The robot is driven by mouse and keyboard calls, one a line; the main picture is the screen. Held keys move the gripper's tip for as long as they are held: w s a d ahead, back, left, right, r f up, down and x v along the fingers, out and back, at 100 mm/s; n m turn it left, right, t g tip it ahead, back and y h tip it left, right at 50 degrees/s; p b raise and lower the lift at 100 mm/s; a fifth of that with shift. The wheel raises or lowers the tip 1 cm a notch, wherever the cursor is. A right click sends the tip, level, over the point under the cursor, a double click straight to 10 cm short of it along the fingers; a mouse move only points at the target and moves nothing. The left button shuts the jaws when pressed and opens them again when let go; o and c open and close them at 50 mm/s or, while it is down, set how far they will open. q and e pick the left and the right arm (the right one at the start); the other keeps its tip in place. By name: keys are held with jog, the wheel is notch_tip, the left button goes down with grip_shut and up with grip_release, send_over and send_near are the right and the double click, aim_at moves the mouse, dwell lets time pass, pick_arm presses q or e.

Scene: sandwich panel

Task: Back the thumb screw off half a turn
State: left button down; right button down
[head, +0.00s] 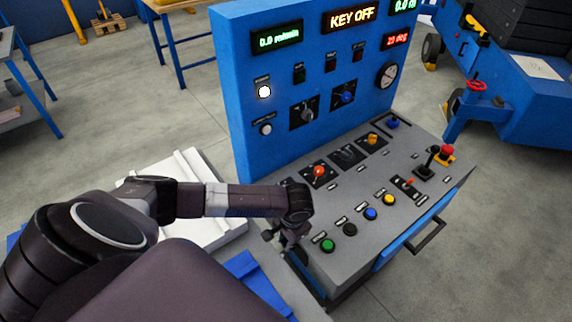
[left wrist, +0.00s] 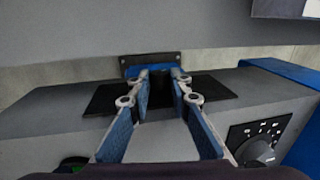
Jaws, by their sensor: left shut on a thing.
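My left gripper (head: 290,238) is at the near left corner of the sloped grey console (head: 330,262) in the head view. In the left wrist view its two blue-padded fingers (left wrist: 160,78) are closed in on a small dark piece, taken to be the thumb screw (left wrist: 160,92). The piece stands in front of a blue and black bracket (left wrist: 152,62) over a black plate (left wrist: 104,98). The fingers hide most of the screw, and its turn angle cannot be read. In the head view the gripper and wrist hide it. My right gripper is not in view.
A blue upright panel (head: 245,110) with lit displays rises behind the console. A dial knob (left wrist: 258,150) is at lower right in the wrist view.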

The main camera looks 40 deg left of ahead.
pick_arm(q)
jog(key=shift+a+r+h+p, duration=0.2)
jog(key=shift+h+p, duration=0.15)
jog(key=shift+h, duration=0.35)
jog(key=shift+w+a+f+g+h, duration=0.1)
jog(key=shift+a+f+g+h, duration=0.1)
jog(key=shift+g+h, duration=0.35)
jog(key=shift+w+f+h+b, duration=0.1)
jog(key=shift+h+b, duration=0.5)
jog(key=shift+h, duration=0.45)
jog(key=shift+a+g+h+b, duration=0.15)
jog(key=shift+g+h+b, duration=0.2)
jog(key=shift+h+b, duration=0.25)
jog(key=c, duration=1.8)
grip_release()
jog(key=shift+o, duration=0.2)
